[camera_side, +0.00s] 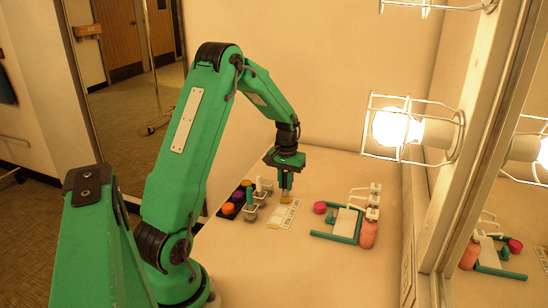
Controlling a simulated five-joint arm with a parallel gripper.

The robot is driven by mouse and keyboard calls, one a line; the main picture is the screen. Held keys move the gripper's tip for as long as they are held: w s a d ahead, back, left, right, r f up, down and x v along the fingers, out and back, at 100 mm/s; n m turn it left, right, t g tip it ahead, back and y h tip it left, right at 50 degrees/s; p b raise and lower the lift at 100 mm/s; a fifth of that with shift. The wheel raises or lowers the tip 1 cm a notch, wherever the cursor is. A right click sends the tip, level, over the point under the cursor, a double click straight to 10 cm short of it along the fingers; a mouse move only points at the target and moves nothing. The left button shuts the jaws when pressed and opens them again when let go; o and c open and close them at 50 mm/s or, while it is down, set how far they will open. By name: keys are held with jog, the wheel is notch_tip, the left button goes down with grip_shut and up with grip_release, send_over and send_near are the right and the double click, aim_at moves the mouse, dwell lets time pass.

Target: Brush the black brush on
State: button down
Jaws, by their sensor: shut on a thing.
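My gripper (286,188) points down over the white table, just above the far end of a pale printed card (284,214). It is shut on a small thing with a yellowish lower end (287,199). The fingers hide most of that thing, so I cannot tell whether it is a brush. To the left stand small pale cups (250,212) with upright handles in them. I cannot make out a black brush for certain. A dark tray (222,214) beside the cups holds an orange pot (228,208) and a purple pot (238,196).
To the right, a green frame (334,237) surrounds a white panel (346,222). A magenta pot (320,207) and a pink bottle (368,234) stand by it. A caged lit bulb (392,127) juts from the mirror's edge. The table front is clear.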

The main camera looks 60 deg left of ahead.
jog(key=shift+s+a, duration=0.25)
jog(key=shift+s+a, duration=0.4)
jog(key=shift+w+d, duration=0.1)
jog(key=shift+w, duration=0.05)
jog(key=shift+w+d, duration=0.4)
dwell(0.5)
jog(key=shift+w+d, duration=0.5)
jog(key=shift+w+d, duration=0.15)
jog(key=shift+w+d, duration=0.35)
jog(key=shift+d, duration=0.05)
